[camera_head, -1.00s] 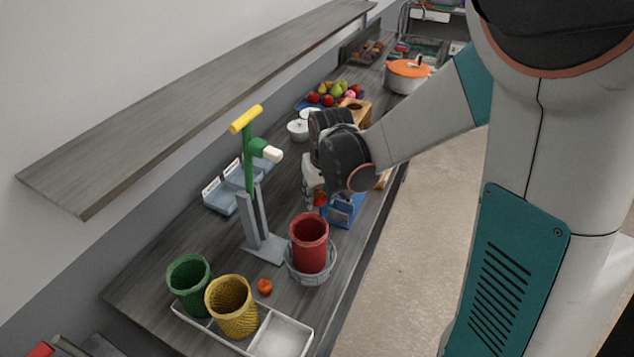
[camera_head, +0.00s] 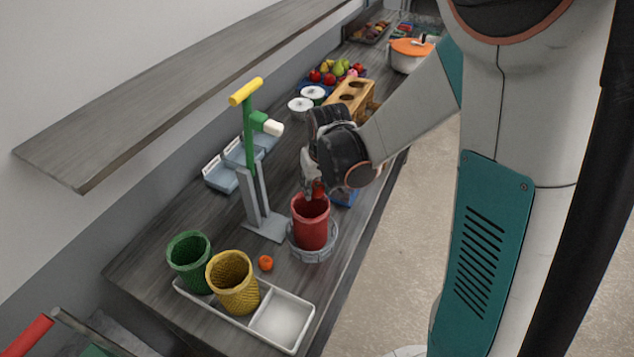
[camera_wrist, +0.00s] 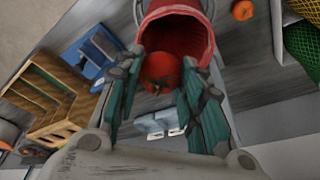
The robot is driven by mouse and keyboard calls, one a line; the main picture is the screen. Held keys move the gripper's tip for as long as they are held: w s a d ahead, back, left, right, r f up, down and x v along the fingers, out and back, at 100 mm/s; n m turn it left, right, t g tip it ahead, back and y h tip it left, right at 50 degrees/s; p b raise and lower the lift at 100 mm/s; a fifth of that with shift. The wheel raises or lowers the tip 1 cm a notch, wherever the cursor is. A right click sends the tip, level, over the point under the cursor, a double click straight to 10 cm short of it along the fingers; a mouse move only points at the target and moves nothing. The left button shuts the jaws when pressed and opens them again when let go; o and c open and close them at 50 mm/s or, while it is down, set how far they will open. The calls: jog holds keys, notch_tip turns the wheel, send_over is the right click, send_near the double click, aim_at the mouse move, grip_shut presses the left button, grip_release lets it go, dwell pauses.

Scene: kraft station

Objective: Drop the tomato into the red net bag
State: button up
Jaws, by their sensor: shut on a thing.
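The tomato (camera_wrist: 160,72) is red with a green stem and sits between the two fingers of my gripper (camera_wrist: 163,84) in the wrist view. In the head view my gripper (camera_head: 312,190) is shut on the tomato (camera_head: 318,187), just above the near-back rim of the red net bag. The red net bag (camera_head: 311,226) stands upright and open-topped in a grey round holder (camera_head: 318,255). In the wrist view the bag (camera_wrist: 176,34) opens right beyond the tomato, which overlaps its rim in the picture. I cannot tell the exact height gap.
A small orange-red fruit (camera_head: 265,263) lies on the counter. A grey stand with a green post (camera_head: 249,150) is left of my gripper. A wooden rack (camera_head: 352,97) stands behind.

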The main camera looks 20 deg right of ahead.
jog(key=shift+f, duration=0.1)
jog(key=o, duration=1)
jog(key=shift+o, duration=0.2)
jog(key=v, duration=1.2)
jog(key=shift+s, duration=0.1)
jog(key=s+f+t+b, duration=0.4)
jog(key=s+f+b, duration=1.1)
jog(key=b, duration=0.5)
jog(key=shift+s+b, duration=0.25)
jog(key=shift+b, duration=0.1)
